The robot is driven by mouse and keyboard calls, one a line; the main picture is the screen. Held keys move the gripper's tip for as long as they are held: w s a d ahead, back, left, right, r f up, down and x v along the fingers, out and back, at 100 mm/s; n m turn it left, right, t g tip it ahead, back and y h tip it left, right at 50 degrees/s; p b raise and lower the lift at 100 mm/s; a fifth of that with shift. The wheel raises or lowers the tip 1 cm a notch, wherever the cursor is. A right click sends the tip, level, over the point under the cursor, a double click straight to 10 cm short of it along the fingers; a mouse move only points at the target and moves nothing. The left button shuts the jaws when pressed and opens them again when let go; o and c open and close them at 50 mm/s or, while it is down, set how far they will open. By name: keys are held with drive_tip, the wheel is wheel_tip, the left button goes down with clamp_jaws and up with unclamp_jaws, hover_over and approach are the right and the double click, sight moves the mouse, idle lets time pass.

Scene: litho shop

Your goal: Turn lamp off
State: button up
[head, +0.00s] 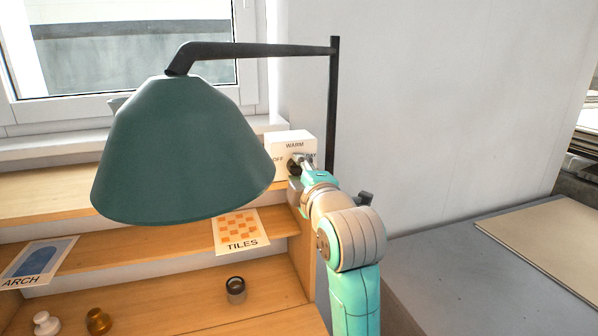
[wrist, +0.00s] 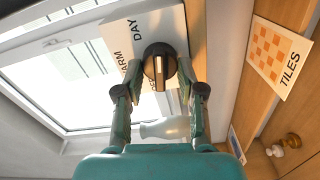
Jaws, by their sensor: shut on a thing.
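The lamp has a dark green shade (head: 180,150) on a black arm and post (head: 333,100) in the head view. Its inside is hidden, so I cannot tell whether it is lit. A white switch box (head: 292,141) stands behind the shade, marked OFF at left and WARM on top; the right label is partly covered. The wrist view shows the box (wrist: 178,22) turned, with DAY readable. My gripper (wrist: 160,78) is shut on the dark round knob (wrist: 160,62), one finger on each side. The knob's pale line runs up and down in the wrist view; which label it points to is unclear.
Wooden shelves hold a TILES card (head: 241,232), an ARCH card (head: 38,262), a dark cylinder (head: 236,290), a brass piece (head: 97,321) and a white piece (head: 45,323). A grey table with a beige board (head: 550,235) is at right. A window is behind.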

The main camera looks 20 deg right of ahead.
drive_tip(key=n, duration=0.4)
drive_tip(key=shift+f+n, duration=0.15)
drive_tip(key=shift+n, duration=0.15)
drive_tip(key=shift+f+n, duration=0.1)
drive_tip(key=shift+n, duration=1.6)
drive_tip(key=o, duration=1.1)
drive_tip(key=shift+s, duration=3.75)
